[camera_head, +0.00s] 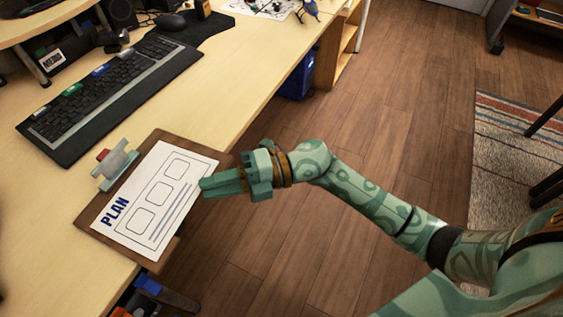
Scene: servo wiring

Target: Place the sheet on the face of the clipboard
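The white sheet (150,215) with the word PLAN and printed boxes is over the face of the brown clipboard (92,212). Brown board shows along its left, bottom and upper right sides. Whether the sheet lies flat or hovers slightly is hard to tell. The metal clip (115,166) is at the board's upper left, beside the sheet's edge. My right gripper (203,187) has its fingers close together on the sheet's right edge and appears to pinch it. My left gripper is out of view.
The clipboard lies at the front edge of the light wooden desk (35,230), partly overhanging it. A black keyboard (110,95) lies behind it. A mouse (171,22) is farther back. A blue bin (296,80) stands under the desk. Open wooden floor lies to the right.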

